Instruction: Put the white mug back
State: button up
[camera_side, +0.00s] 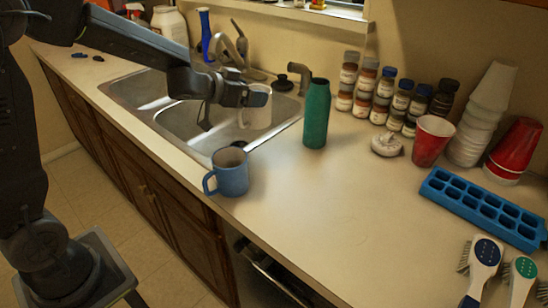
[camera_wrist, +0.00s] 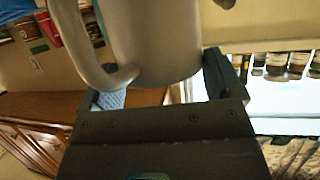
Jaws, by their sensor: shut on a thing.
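The white mug (camera_side: 256,112) is held over the right basin of the sink, in the side view. My gripper (camera_side: 248,96) is shut on it from the left. In the wrist view the mug (camera_wrist: 158,38) looks grey in shadow, with its handle on the left. It sits between the two fingers of my gripper (camera_wrist: 160,88), and its top is cut off by the frame. The mug's exact height above the basin is hard to tell.
A blue mug (camera_side: 230,172) stands on the counter's front edge. A green bottle (camera_side: 317,114) stands right of the sink (camera_side: 188,120). Jars, cups, a blue ice tray (camera_side: 484,208) and brushes fill the right side. The counter's middle is clear.

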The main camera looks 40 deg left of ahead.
jog(key=s+a+r+m+h, duration=0.2)
jog(key=s+a+r, duration=0.1)
jog(key=s+a, duration=0.1)
jog(key=shift+g+h, duration=0.3)
jog(key=shift+g, duration=0.1)
jog(key=shift+w+d+f, duration=0.7)
jog(key=shift+d+f, duration=0.95)
jog(key=shift+f, duration=0.15)
jog(key=shift+w+d+f, duration=0.7)
jog(key=shift+d+f, duration=1)
jog(key=shift+f, duration=0.15)
jog(key=shift+w+d+f, duration=0.7)
jog(key=shift+d+f, duration=0.95)
jog(key=shift+f, duration=0.15)
jog(key=shift+f, duration=0.1)
jog(key=o, duration=1.2)
jog(key=shift+f, duration=0.1)
jog(key=shift+m, duration=0.3)
